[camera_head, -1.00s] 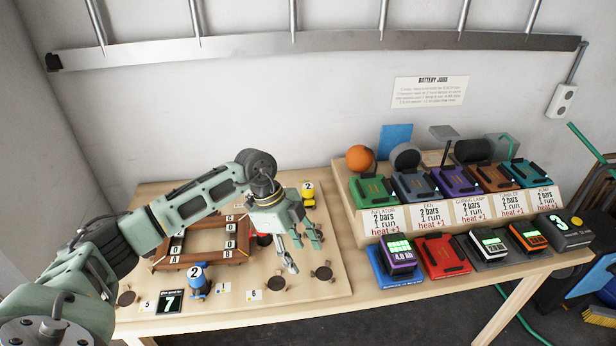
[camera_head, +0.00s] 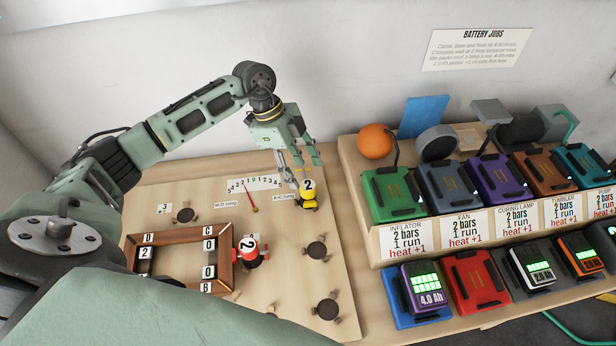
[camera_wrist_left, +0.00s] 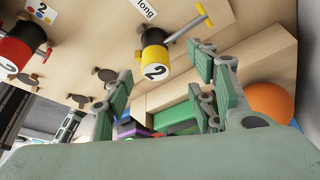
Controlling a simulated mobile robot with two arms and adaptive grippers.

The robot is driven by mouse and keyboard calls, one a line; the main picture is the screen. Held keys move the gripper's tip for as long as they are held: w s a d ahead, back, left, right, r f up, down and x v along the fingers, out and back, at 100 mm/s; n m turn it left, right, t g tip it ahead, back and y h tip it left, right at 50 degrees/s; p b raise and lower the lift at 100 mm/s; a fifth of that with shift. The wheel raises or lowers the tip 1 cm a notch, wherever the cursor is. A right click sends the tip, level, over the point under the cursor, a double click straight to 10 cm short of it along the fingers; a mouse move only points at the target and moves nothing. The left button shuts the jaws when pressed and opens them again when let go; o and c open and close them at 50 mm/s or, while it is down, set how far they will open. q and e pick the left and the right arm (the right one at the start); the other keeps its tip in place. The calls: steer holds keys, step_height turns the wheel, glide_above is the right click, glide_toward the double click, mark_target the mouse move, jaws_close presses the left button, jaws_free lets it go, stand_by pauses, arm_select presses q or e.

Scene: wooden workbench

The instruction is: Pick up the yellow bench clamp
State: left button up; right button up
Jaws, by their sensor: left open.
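The yellow bench clamp (camera_head: 308,196), marked with a 2, stands on the wooden board near its right edge. It also shows at the top middle of the left wrist view (camera_wrist_left: 155,55), with its yellow handle bar pointing right. My left gripper (camera_head: 302,178) is open, its fingers just above and behind the clamp in the head view. In the left wrist view its fingers (camera_wrist_left: 160,95) are spread with nothing held between them, and the clamp lies beyond them. I cannot tell whether a finger touches it. My right gripper is not in view.
A red clamp (camera_head: 249,252) stands beside a wooden frame (camera_head: 222,262). Several dark round knobs (camera_head: 316,250) sit on the board. The tiered rack (camera_head: 365,235) with battery docks and an orange ball (camera_head: 375,141) rises close to the right of the clamp.

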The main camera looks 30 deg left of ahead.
mark_target(304, 184)
arm_select(q)
steer(key=shift+x, duration=0.8)
steer(key=p+x, duration=0.1)
steer(key=x, duration=0.2)
steer(key=s+p+x, duration=0.1)
steer(key=x, duration=0.1)
steer(key=shift+f+p, duration=0.1)
steer(key=shift+p, duration=0.2)
steer(key=shift+w+d+f, duration=0.15)
steer(key=shift+f, duration=0.3)
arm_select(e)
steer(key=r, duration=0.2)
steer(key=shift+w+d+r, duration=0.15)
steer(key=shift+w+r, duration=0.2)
arm_select(q)
steer(key=shift+r, duration=0.1)
jaws_close()
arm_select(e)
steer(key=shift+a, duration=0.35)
